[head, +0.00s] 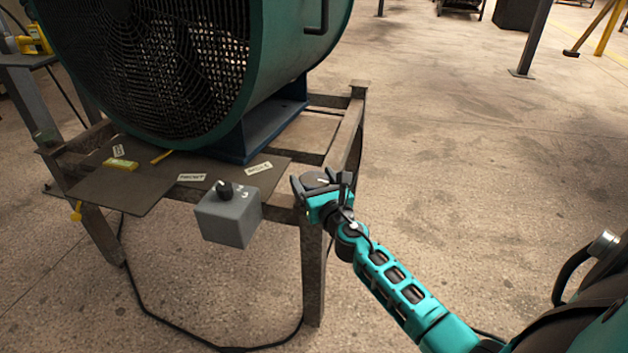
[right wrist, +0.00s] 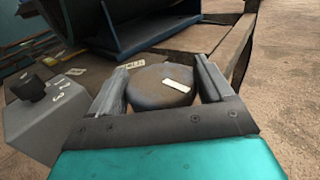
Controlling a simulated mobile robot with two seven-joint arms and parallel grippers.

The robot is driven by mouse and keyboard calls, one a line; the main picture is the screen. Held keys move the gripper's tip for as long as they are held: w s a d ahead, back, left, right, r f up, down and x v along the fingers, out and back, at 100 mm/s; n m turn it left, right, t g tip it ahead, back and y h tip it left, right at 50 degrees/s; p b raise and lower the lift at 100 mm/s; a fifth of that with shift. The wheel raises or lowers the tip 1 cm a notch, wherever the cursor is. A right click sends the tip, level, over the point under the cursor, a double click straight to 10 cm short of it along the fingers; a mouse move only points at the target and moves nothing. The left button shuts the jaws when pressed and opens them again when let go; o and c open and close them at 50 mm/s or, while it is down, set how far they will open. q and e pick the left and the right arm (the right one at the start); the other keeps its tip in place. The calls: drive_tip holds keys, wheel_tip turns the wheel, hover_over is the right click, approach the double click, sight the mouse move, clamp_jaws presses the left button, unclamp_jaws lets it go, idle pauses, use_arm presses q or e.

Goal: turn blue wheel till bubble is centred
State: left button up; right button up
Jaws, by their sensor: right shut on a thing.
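A round, dark grey-brown wheel (right wrist: 150,87) with a white mark on top lies between the two fingers of my right gripper (right wrist: 163,78). It looks brownish rather than blue. In the head view the wheel (head: 316,180) sits at the near right corner of the metal frame, and my right gripper (head: 322,183) is shut around it, partly hiding it. A small yellow-green level (head: 121,164) lies on the dark plate under the fan; its bubble is too small to make out. My left gripper is not in view.
A grey box with a black knob (head: 229,217) stands just left of my right gripper. A large green fan (head: 170,60) rests on a blue base (head: 255,135) on the metal frame. A cable lies on the floor below. The floor to the right is open.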

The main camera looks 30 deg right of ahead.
drive_tip(key=m+g+h, duration=0.2)
drive_tip(key=h, duration=0.2)
drive_tip(key=m+g+h, duration=0.2)
drive_tip(key=m+h, duration=0.1)
drive_tip(key=shift+a+m+h, duration=0.1)
drive_tip(key=shift+m+h, duration=0.2)
drive_tip(key=shift+h, duration=0.1)
drive_tip(key=m+g+h+b, duration=0.1)
drive_tip(key=m+g+h, duration=0.1)
drive_tip(key=m+g, duration=0.1)
drive_tip(key=m+g+h, duration=0.3)
drive_tip(key=g, duration=0.1)
drive_tip(key=shift+g+b, duration=0.35)
drive_tip(key=shift+g, duration=0.05)
drive_tip(key=o, duration=0.9)
drive_tip(key=shift+o, duration=0.2)
drive_tip(key=p+v, duration=0.2)
drive_tip(key=v, duration=1)
drive_tip(key=shift+a, duration=0.4)
drive_tip(key=shift+s+f, duration=0.1)
